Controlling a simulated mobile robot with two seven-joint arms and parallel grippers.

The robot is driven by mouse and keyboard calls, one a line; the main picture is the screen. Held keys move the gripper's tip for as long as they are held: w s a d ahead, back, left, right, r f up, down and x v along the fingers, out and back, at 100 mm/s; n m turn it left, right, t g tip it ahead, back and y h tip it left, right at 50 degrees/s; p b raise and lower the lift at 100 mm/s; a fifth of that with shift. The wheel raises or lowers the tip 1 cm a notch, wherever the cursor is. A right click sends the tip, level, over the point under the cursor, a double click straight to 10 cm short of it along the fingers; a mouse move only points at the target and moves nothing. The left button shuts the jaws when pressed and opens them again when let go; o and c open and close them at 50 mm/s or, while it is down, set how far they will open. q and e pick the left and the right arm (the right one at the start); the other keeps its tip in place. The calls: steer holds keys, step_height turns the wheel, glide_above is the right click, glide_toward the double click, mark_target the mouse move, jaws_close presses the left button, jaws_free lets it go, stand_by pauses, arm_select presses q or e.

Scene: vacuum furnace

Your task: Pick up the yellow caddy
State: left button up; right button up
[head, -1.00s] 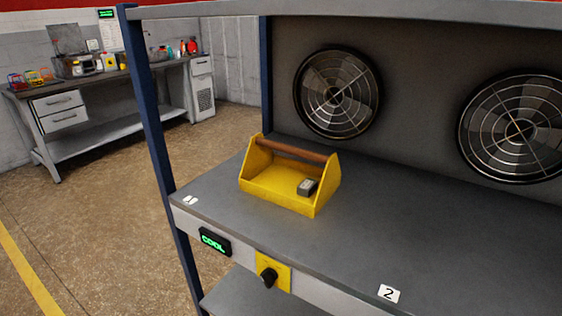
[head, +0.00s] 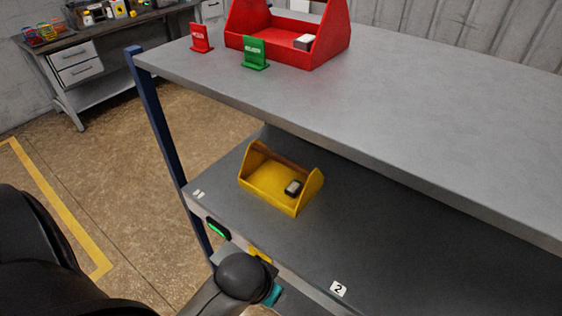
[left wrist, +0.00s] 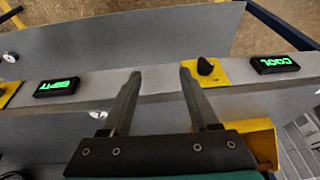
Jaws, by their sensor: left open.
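The yellow caddy (head: 268,183) sits upright on the lower grey shelf near its left end, with a small dark block (head: 293,187) inside. Its handle bar is hard to make out. My left arm is at the bottom of the head view, in front of the shelf edge, and its fingertips are hidden there. In the left wrist view my left gripper (left wrist: 160,78) is open and empty, its fingers over the shelf's front edge. A yellow part, apparently the caddy (left wrist: 263,138), shows beside the gripper, partly hidden by it. My right gripper is not in view.
The upper shelf (head: 420,110) overhangs behind the caddy and carries a red caddy (head: 330,45), a red sign (head: 201,38) and a green sign (head: 255,53). A blue post (head: 165,125) stands left. The COOL display (left wrist: 275,63) and black knob (left wrist: 205,66) are on the front edge.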

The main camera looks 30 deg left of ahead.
arm_select(q)
steer(key=w+a+r+n+p, duration=0.2)
steer(key=w+a+r+n, duration=0.1)
steer(key=w+r, duration=0.3)
steer(key=n+t+y, duration=0.2)
steer(key=n+t, duration=0.1)
steer(key=n, duration=1.1)
glide_toward(280, 158)
steer(key=x, duration=0.6)
steer(key=shift+s+d+f+p, duration=0.1)
steer(key=shift+s+f+p, duration=0.1)
steer(key=shift+p, duration=0.15)
steer(key=shift+w, duration=0.25)
steer(key=shift+w+f, duration=0.2)
steer(key=shift+w, duration=0.05)
steer(key=shift+b+x, duration=0.4)
steer(key=shift+x, duration=3)
steer(key=shift+s, duration=0.1)
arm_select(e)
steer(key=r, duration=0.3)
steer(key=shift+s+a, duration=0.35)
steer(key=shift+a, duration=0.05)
